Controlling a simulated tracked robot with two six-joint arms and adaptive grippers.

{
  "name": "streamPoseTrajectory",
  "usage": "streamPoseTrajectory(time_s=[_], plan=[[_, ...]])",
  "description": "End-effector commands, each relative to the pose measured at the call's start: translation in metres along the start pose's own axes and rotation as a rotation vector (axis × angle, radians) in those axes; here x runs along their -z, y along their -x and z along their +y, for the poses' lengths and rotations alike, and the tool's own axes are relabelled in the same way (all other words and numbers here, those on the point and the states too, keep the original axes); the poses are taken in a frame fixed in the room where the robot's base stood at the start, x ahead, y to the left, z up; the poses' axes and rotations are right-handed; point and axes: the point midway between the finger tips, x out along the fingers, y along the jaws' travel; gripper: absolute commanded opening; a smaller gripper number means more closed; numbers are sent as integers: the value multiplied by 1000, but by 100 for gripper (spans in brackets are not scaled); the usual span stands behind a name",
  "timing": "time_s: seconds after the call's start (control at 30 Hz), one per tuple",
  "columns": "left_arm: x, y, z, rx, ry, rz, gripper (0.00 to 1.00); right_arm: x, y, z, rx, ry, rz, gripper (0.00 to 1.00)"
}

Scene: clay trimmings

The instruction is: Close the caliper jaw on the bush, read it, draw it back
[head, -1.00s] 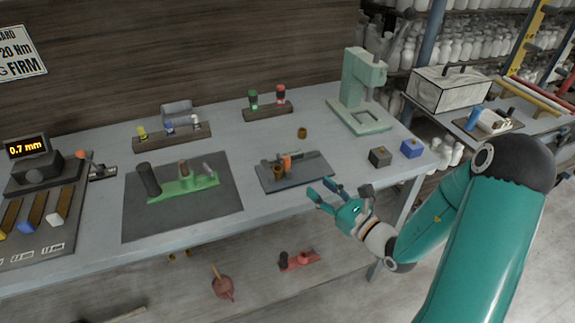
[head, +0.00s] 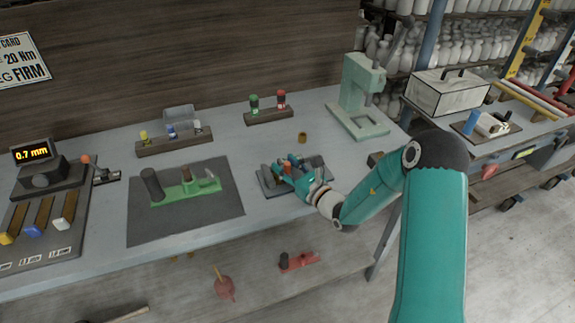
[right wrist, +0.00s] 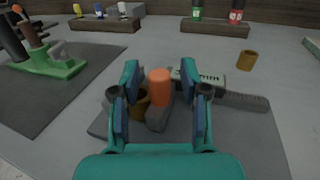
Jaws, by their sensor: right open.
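The caliper stands on a dark grey plate (head: 322,178), with an orange-topped jaw piece (right wrist: 159,88) and a scaled beam (right wrist: 242,99) in the right wrist view. A brown bush (right wrist: 140,104) sits just left of the orange-topped piece; whether they touch I cannot tell. My right gripper (head: 289,169) is over the plate. In the right wrist view, its fingers (right wrist: 160,78) are open, one each side of the orange top, with gaps showing. The left finger partly hides the bush. My left gripper is out of view.
A second brown bush (head: 302,138) stands behind the plate. A display (head: 34,153) at the left reads 0.7 mm. A green fixture (head: 190,189) lies on a dark mat (head: 215,218). A pale green press (head: 361,100) stands at the back right.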

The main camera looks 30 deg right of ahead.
Motion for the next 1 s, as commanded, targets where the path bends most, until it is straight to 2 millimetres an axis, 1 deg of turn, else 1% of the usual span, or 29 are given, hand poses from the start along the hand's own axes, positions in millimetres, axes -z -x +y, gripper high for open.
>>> streamPoseTrajectory(time_s=[0.1, 0.13, 0.3, 0.37, 0.4, 0.73, 0.9, 1.0], plan=[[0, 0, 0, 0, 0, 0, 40, 0, 0, 0, 0, 0, 0, 45], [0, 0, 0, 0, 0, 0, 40, 0, 0, 0, 0, 0, 0, 42], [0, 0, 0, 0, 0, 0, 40, 0, 1, 0, 0, 0, 0, 13], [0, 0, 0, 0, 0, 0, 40, 0, 1, 0, 0, 0, 0, 3], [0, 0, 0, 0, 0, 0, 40, 0, 1, 0, 0, 0, 0, 0], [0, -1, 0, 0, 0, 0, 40, 1, 2, -2, 2, 0, 0, 0], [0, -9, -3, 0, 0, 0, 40, 2, 8, -23, 5, 2, -1, 0], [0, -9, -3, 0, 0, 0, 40, 1, 10, -26, 2, 0, 0, 0]])
